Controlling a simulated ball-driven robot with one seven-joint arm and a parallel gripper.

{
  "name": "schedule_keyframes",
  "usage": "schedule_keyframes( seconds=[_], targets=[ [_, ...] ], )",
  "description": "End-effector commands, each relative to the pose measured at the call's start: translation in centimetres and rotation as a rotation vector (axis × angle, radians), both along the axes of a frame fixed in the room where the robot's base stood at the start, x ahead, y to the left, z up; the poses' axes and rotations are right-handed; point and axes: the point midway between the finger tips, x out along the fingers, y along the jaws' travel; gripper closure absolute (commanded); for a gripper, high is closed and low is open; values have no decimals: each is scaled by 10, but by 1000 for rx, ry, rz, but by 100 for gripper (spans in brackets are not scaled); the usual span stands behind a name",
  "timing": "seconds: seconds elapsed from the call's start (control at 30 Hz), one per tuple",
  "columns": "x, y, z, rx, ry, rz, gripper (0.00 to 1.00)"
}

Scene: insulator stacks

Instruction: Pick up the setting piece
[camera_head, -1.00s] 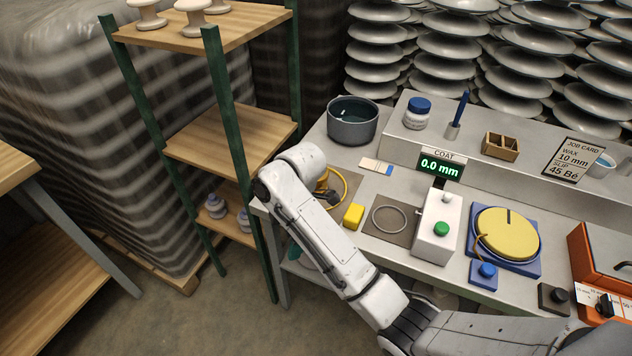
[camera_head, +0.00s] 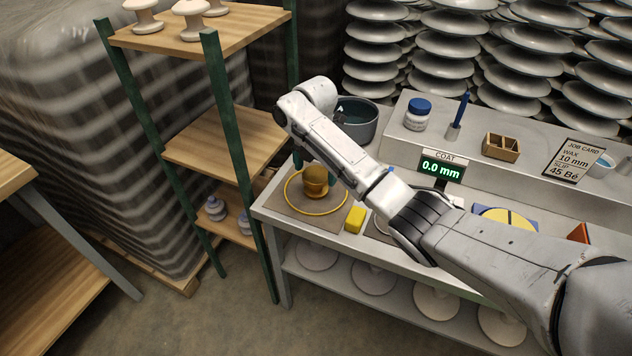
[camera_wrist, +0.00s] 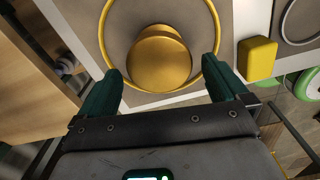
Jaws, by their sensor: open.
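The brass-coloured round piece (camera_head: 315,188), which I take as the setting piece, stands upright inside a yellow ring (camera_head: 318,213) on a grey-brown mat (camera_head: 343,205). In the wrist view its wide domed top (camera_wrist: 158,58) shows beyond and between my fingertips, with the ring (camera_wrist: 104,30) around it. My gripper (camera_wrist: 166,76) is open and empty, its two dark green fingers spread wider than the piece. The fingers appear apart from it; their exact height above the mat is unclear. In the head view my arm hides much of the gripper.
A yellow block (camera_head: 355,219) lies right of the ring, and shows in the wrist view (camera_wrist: 257,58). A dark pot (camera_head: 357,122) stands behind my arm. A wooden shelf with green posts (camera_head: 219,95) stands close on the left. My arm covers much of the bench's middle.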

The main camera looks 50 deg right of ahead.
Motion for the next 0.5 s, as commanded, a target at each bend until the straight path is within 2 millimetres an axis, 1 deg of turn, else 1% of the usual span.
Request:
schedule_keyframes(
  seconds=[0.13, 0.3, 0.4, 0.5],
  targets=[
    [0, -1, -13, -1, 3, -1, 0],
    [0, -3, -39, -1, 4, -1, 0],
    [1, -3, -49, 0, 2, -1, 0],
    [1, -3, -53, 0, 0, -1, 0]
  ],
)
